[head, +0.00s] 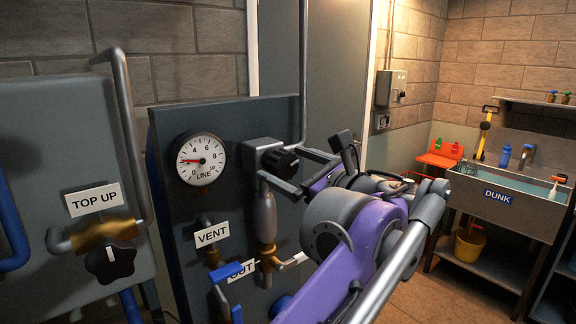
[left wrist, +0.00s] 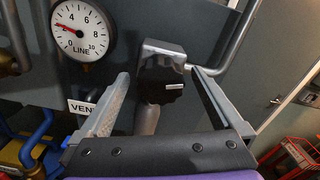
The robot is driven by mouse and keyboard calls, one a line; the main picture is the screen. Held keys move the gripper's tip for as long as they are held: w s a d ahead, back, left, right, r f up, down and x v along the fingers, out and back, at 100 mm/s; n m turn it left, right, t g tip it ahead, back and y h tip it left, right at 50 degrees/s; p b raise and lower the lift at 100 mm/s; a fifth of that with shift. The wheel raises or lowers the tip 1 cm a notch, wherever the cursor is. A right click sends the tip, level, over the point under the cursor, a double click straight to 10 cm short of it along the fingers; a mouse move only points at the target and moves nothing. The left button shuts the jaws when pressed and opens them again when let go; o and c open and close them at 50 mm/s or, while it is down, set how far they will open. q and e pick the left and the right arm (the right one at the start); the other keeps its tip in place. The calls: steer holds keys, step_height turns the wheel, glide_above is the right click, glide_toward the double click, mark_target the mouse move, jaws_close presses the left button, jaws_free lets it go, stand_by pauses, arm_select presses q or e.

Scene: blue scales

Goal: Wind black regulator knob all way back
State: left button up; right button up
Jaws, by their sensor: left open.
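The black regulator knob (head: 283,163) is on the front of a grey regulator body (head: 263,146) on the dark panel. My left gripper (head: 280,166) is open in front of it. In the left wrist view the knob (left wrist: 160,92) lies between the two fingers of my left gripper (left wrist: 158,73), with a visible gap on each side. A small pale mark shows on the knob's face. The LINE gauge (head: 201,160) beside it has its red needle pointing left, at about 2. My right gripper is not in view.
Below the gauge are a VENT label (head: 212,235) and an OUT label (head: 242,270) with valves close by. A TOP UP valve with a black handwheel (head: 110,264) is at the left. A vertical pipe (head: 303,70) rises just right of the regulator. A DUNK sink (head: 505,190) stands far right.

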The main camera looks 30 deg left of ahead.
arm_select(q)
steer(key=shift+a, duration=0.1)
steer(key=c, duration=1.3)
steer(key=shift+r+n+p, duration=0.1)
steer(key=shift+n+p, duration=1.1)
steer(key=shift+p, duration=0.1)
steer(key=shift+c, duration=0.2)
steer(key=n+p, duration=0.6)
steer(key=n, duration=0.2)
steer(key=shift+s, duration=0.1)
steer(key=shift+f+n+p, duration=0.15)
steer(key=shift+n+p, duration=0.55)
steer(key=shift+n, duration=0.3)
steer(key=shift+f+n+p, duration=0.15)
steer(key=shift+n+p, duration=0.5)
steer(key=shift+n, duration=0.35)
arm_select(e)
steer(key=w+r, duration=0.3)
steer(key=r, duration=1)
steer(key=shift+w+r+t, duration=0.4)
arm_select(q)
steer(key=o, duration=1.3)
steer(key=shift+o, duration=0.2)
